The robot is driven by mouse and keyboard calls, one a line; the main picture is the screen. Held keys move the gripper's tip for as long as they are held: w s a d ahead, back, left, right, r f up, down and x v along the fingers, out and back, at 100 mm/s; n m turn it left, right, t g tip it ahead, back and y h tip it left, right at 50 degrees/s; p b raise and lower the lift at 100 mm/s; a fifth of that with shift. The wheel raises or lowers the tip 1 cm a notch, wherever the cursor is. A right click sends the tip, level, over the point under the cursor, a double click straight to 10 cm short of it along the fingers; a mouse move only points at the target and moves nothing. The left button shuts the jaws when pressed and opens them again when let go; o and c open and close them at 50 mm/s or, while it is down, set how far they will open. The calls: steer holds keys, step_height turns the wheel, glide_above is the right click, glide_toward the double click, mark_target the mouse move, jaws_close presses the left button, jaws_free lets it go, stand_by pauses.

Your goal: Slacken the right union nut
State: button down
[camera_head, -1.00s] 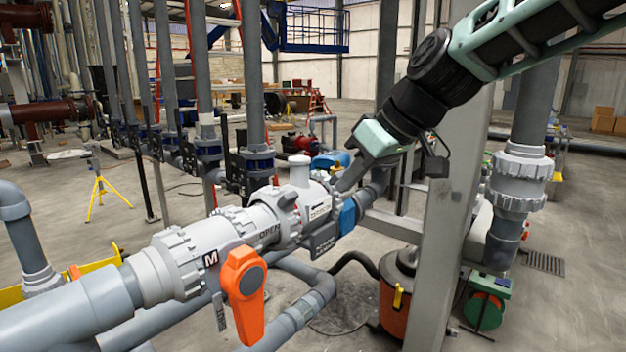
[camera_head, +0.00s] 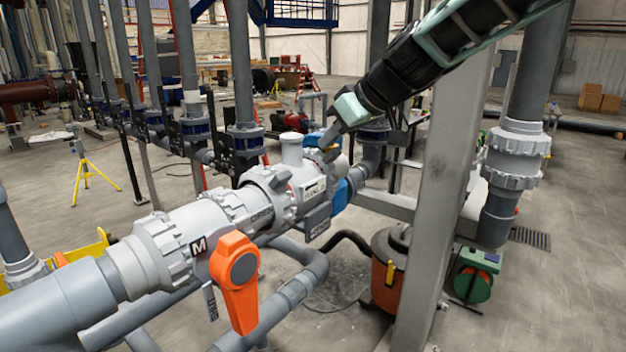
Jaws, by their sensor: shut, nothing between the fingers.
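A grey plastic valve assembly runs from lower left to the middle, with an orange handle (camera_head: 236,280) and an "M" label. A ribbed union nut (camera_head: 163,250) is at its near left end. At its far right end, the right union nut (camera_head: 341,168) shows only partly, behind the valve body. My gripper (camera_head: 328,144) is shut and empty, pointing down at the top of that far end, beside the upright capped stub (camera_head: 291,150). I cannot tell whether the fingertips touch the nut.
A grey steel post (camera_head: 442,190) stands right of the valve, close to my arm. A vertical pipe with another ribbed union (camera_head: 515,160) is at right. A blue part (camera_head: 341,195) sits below the far end. An orange-and-black drum (camera_head: 390,270) stands on the floor.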

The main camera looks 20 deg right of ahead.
steer(key=shift+f, duration=0.25)
steer(key=shift+f+b, duration=0.5)
steer(key=shift+b, duration=0.45)
